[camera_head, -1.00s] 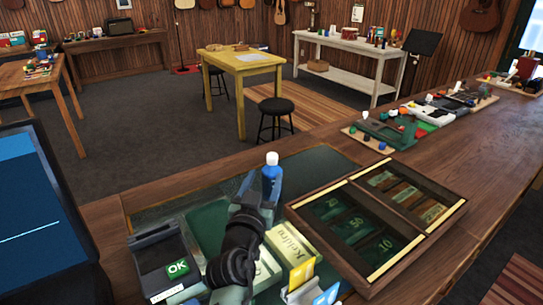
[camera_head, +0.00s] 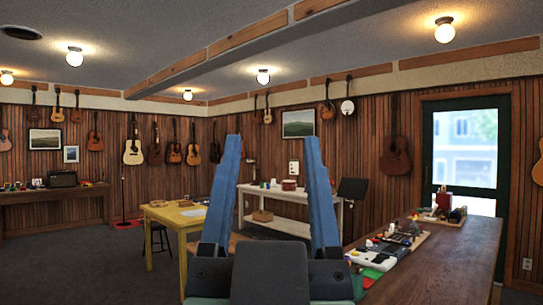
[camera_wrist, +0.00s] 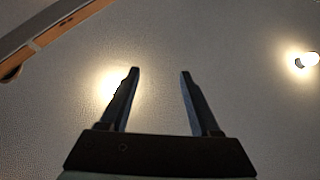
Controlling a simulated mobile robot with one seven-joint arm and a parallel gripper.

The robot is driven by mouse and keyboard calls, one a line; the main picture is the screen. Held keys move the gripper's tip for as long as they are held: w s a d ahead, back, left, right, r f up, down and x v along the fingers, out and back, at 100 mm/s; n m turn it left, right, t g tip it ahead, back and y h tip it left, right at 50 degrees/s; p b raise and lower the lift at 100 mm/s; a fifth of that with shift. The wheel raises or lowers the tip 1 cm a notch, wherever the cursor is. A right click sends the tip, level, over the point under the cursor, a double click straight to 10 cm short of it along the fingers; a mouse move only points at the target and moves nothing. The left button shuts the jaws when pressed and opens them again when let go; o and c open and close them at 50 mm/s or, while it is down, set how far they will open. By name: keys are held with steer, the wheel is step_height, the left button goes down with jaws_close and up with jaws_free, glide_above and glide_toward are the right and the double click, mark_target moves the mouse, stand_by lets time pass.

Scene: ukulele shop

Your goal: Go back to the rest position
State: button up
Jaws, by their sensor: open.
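My gripper (camera_head: 272,158) stands upright in the middle of the head view, its two blue fingers spread wide apart and pointing up. Nothing is between the fingers. In the wrist view my gripper (camera_wrist: 158,72) is also open and empty, with the grey ceiling (camera_wrist: 230,50) behind it. The gripper and wrist hide part of the counter and room behind them.
The wooden counter (camera_head: 445,255) runs along the right with several small items on it. A yellow table (camera_head: 178,216), a white table (camera_head: 275,192) and a black music stand (camera_head: 352,188) stand beyond. Guitars hang on the walls. The air around my gripper is clear.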

steer(key=shift+s+r+n+t, duration=0.15)
steer(key=shift+s+r, duration=0.15)
steer(key=shift+s, duration=0.3)
steer(key=shift+s+r+n+t, duration=0.15)
steer(key=shift+s+r, duration=0.15)
steer(key=shift+s, duration=0.3)
